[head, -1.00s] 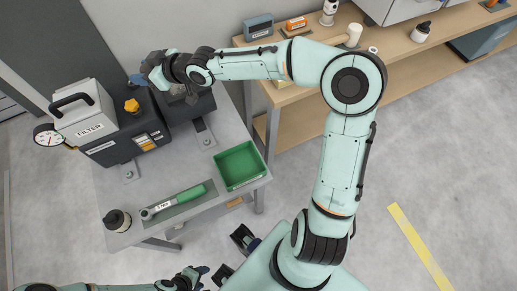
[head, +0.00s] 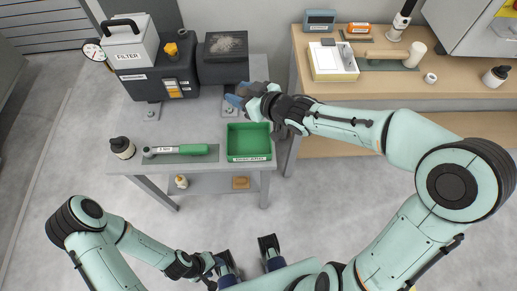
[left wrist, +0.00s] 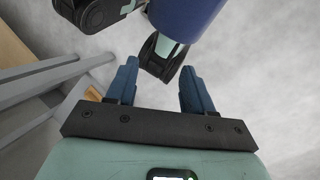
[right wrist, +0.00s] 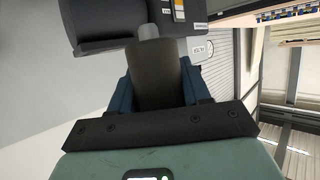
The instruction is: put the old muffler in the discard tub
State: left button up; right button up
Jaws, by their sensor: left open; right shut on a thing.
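My right gripper (head: 240,98) is shut on the old muffler, a dark cylinder (right wrist: 155,82) with a lighter grey stub at its far end in the right wrist view.
The dark machine (head: 158,82) with a FILTER box (head: 128,45) stands behind. A wooden bench (head: 440,95) holding several items is on the right.

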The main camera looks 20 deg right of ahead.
notch_tip(320, 180, down, 20)
jog(key=b, duration=0.9)
jog(key=shift+r, duration=0.25)
pick_arm(q)
jog(key=w+a+f+t, duration=0.1)
jog(key=w+f+t, duration=0.1)
jog(key=w+f, duration=0.3)
notch_tip(320, 180, down, 4)
jog(key=shift+a+r+y, duration=0.15)
jog(key=shift+r+y, duration=0.05)
jog(key=shift+y, duration=0.1)
pick_arm(e)
jog(key=shift+f, duration=0.25)
jog(key=shift+f, duration=0.1)
jog(key=shift+f+b, duration=0.1)
jog(key=shift+b, duration=0.2)
jog(key=o, duration=0.8)
pick_arm(q)
jog(key=shift+w+f, duration=0.1)
jog(key=shift+f, duration=0.05)
